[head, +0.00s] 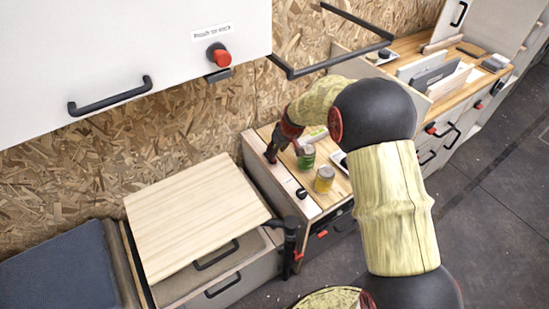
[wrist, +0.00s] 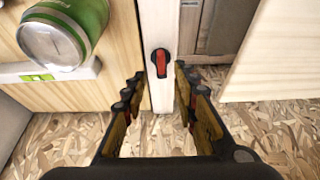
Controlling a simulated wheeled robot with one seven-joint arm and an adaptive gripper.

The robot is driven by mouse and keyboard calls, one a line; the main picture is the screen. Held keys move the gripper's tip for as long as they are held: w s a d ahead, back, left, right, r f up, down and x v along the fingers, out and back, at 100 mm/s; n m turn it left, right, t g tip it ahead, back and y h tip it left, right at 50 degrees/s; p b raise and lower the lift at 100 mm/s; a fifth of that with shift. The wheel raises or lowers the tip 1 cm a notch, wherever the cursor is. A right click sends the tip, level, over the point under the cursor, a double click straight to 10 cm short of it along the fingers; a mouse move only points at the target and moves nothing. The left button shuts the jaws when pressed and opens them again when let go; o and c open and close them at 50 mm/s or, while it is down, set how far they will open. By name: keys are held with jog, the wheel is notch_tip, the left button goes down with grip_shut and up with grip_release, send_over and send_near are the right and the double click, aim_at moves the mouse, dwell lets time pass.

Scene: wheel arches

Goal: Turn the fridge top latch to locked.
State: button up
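A small latch with a red lever on a dark base (wrist: 160,62) sits on a narrow pale strip (wrist: 160,22) in the wrist view. Its lever points roughly along the strip. My gripper (wrist: 159,82) is open and empty, with its fingers on either side of the strip, just short of the latch in the picture. No contact with the latch shows. In the head view my gripper (head: 272,152) is low over the far left end of the wooden counter, by the chipboard wall. The latch cannot be made out there behind my gripper.
A black knob (head: 302,193) is on the strip's near end. A wooden lid (head: 195,215) is left; a black rail (head: 330,62) overhangs behind.

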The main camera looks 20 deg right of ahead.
jog(key=b+x, duration=0.2)
jog(key=x, duration=0.4)
jog(key=shift+a+f, duration=0.1)
jog(key=shift+f, duration=0.15)
jog(key=shift+c, duration=1)
grip_shut()
